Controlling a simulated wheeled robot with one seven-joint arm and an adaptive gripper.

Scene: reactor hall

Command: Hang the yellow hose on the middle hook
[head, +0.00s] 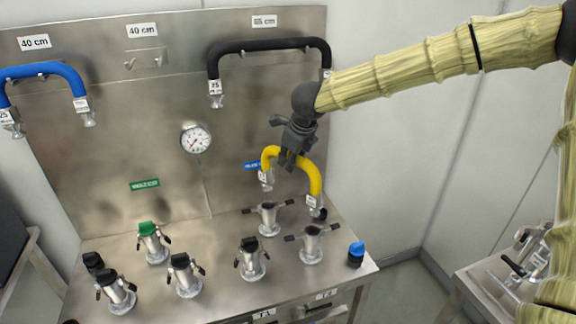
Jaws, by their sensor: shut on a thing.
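The yellow hose (309,173) is a short curved hose with a metal coupling at each end. My gripper (290,161) is shut on the top of its arch and holds it, ends down, over the right part of the bench. The middle hook (147,60) is a pair of small prongs on the back panel under a 40 cm label (142,30); nothing hangs on it. The hose is to the right of and lower than this hook. The far jaw of my gripper is partly hidden.
A blue hose (44,69) hangs at the left and a black hose (268,43) at the right. A gauge (196,138) sits mid-panel. Several metal couplings (186,277) stand on the bench (215,249), with two open ports below the yellow hose. A blue cap (356,254) is at the right.

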